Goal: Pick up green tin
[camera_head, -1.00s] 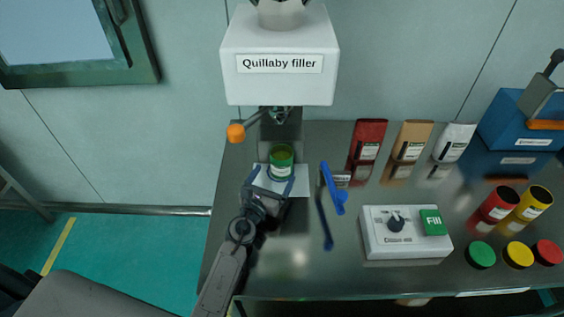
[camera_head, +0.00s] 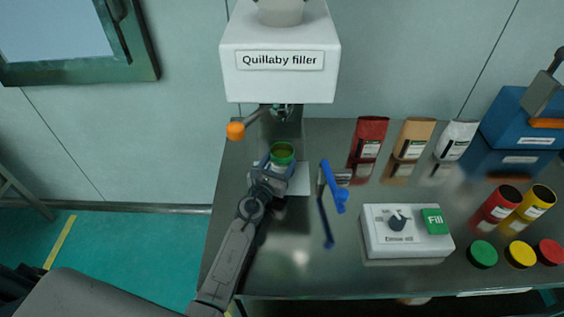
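The green tin (camera_head: 282,151) stands upright and open-topped under the spout of the Quillaby filler (camera_head: 279,82). Only its upper part shows. My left gripper (camera_head: 274,170) is at the tin from the front left, with its fingers around or against the tin's lower part. The gripper body hides that part, so I cannot tell whether the fingers press on it. My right gripper is not in view.
A blue tool (camera_head: 333,188) lies right of the tin. A control box (camera_head: 385,242) with a green Fill button is farther right. Pouches (camera_head: 367,139), red (camera_head: 500,203) and yellow (camera_head: 534,203) tins and coloured lids (camera_head: 482,255) stand on the steel table (camera_head: 290,260).

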